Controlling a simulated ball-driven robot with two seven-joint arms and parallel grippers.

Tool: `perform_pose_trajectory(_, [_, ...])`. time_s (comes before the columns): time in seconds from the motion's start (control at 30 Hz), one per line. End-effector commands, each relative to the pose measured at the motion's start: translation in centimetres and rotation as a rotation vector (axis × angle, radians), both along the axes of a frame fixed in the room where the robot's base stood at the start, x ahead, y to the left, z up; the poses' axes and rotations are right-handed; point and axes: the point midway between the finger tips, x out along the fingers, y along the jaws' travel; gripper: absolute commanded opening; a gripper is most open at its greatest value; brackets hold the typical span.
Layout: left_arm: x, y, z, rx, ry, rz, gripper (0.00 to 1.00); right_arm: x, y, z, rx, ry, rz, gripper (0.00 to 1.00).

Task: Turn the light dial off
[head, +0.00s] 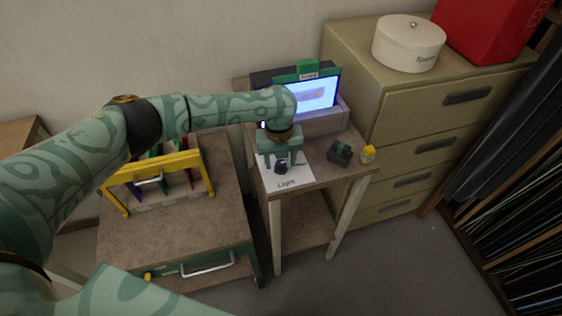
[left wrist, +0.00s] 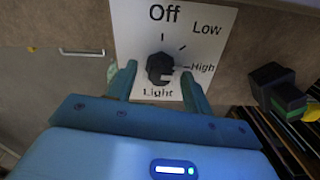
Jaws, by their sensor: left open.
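The light dial is a dark knob (left wrist: 160,68) on a white card (left wrist: 128,22) marked Off, Low, High and Light. In the left wrist view a pale mark on the knob's right side points toward High. In the head view the knob (head: 281,168) shows just below my left gripper (head: 282,163), and the card (head: 293,182) lies on a small table. My left gripper (left wrist: 158,70) is open, with one finger on each side of the knob. Whether the fingers touch it I cannot tell. My right gripper is not in view.
A lit screen (head: 316,97) stands behind the card. A dark and green block (head: 340,152) and a yellow item (head: 368,154) sit on the table's right side. A yellow-framed rack (head: 155,165) stands at the left. A drawer cabinet (head: 440,130) is at the right.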

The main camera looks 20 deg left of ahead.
Motion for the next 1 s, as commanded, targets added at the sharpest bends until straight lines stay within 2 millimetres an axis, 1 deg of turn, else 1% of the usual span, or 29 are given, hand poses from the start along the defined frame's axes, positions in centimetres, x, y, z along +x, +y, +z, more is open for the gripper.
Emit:
perform_pose_trajectory(0.07, [0.0,0.0,-0.4,0.0,0.0,-0.001,0.5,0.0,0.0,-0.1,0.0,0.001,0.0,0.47])
perform_pose_trajectory(0.3, [0.0,0.0,-0.4,0.0,-0.001,-0.001,0.5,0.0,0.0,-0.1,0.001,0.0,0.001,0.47])
perform_pose_trajectory(0.33, [0.0,0.0,-0.4,0.0,-0.001,-0.001,0.47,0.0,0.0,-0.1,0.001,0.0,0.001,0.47])
perform_pose_trajectory(0.37, [0.0,0.0,-0.4,0.0,-0.001,-0.001,0.39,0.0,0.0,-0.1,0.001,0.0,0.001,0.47])
perform_pose_trajectory(0.4, [0.0,0.0,-0.4,0.0,-0.001,-0.001,0.28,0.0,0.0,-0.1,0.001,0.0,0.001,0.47])
perform_pose_trajectory(0.47, [0.0,0.0,-0.4,0.0,-0.001,-0.001,0.11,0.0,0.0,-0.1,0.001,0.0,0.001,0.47])
perform_pose_trajectory(0.5, [0.0,0.0,-0.4,0.0,-0.001,-0.001,0.06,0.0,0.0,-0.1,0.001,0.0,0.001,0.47])
perform_pose_trajectory(0.77, [0.0,-0.1,-0.3,-0.001,-0.001,0.014,0.06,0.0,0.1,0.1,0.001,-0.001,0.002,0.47])
perform_pose_trajectory(1.0, [0.0,-0.1,0.0,-0.001,0.0,0.112,0.06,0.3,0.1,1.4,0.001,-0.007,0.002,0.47])
